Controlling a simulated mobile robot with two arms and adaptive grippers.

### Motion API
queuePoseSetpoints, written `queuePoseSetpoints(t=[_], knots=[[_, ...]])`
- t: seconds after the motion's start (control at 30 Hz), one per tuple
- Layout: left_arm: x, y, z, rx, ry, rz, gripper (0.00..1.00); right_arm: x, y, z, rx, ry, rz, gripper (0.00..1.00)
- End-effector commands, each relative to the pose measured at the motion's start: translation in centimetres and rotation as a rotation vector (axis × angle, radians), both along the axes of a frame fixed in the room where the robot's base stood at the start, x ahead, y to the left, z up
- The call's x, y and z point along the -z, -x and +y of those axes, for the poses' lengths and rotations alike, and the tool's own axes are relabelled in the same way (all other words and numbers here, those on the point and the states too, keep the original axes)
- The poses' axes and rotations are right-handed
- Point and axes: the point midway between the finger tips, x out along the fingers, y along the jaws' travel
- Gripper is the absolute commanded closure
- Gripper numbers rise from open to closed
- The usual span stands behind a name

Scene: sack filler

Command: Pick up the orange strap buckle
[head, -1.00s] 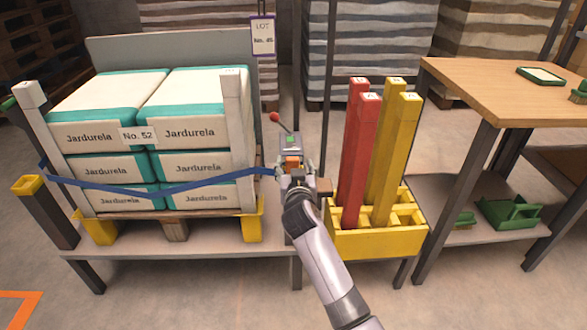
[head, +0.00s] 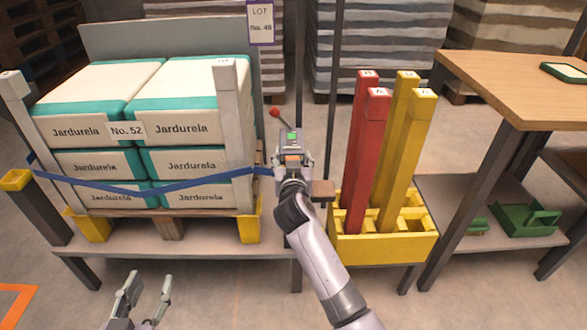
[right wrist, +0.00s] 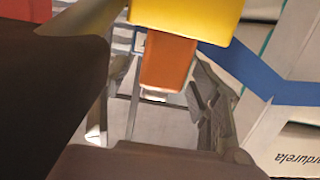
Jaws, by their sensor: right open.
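The orange strap buckle (head: 292,158) sits at the right end of the blue strap (head: 190,186), just beside the corner of the sack pallet. In the right wrist view the buckle (right wrist: 168,62) is an orange block under a yellow part. My right gripper (head: 292,166) is open at the buckle, with a finger on each side of it. In the right wrist view a gap shows between the buckle and the right-hand finger; contact on the other side is unclear. My left gripper (head: 147,290) is open and empty, low in front of the bench.
A grey device with a red-knobbed lever (head: 275,113) stands just behind the buckle. A yellow rack (head: 385,246) with red and yellow posts stands close to the right of my right arm. White-and-teal sacks (head: 180,125) are stacked on the left.

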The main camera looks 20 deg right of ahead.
Motion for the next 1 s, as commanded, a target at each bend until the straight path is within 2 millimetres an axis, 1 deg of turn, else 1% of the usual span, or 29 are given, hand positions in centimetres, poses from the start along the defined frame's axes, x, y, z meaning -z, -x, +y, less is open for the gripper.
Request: queuePoseSetpoints(t=[0.1, 0.9, 0.93, 1.0], knots=[[0.00, 0.00, 0.00, 0.000, 0.000, 0.001, 0.60, 0.00, 0.01, 0.01, 0.000, 0.000, 0.000, 0.44], [0.01, 0.00, 0.03, -0.001, 0.000, 0.001, 0.60, 0.00, -0.01, -0.01, 0.000, 0.001, 0.000, 0.97], [0.01, 0.00, 0.03, -0.001, -0.001, 0.002, 0.60, 0.00, 0.00, -0.02, 0.000, 0.000, 0.000, 0.99], [0.01, 0.00, 0.03, -0.001, -0.001, 0.002, 0.60, -0.08, -0.02, -0.02, 0.000, 0.000, -0.001, 0.99]])
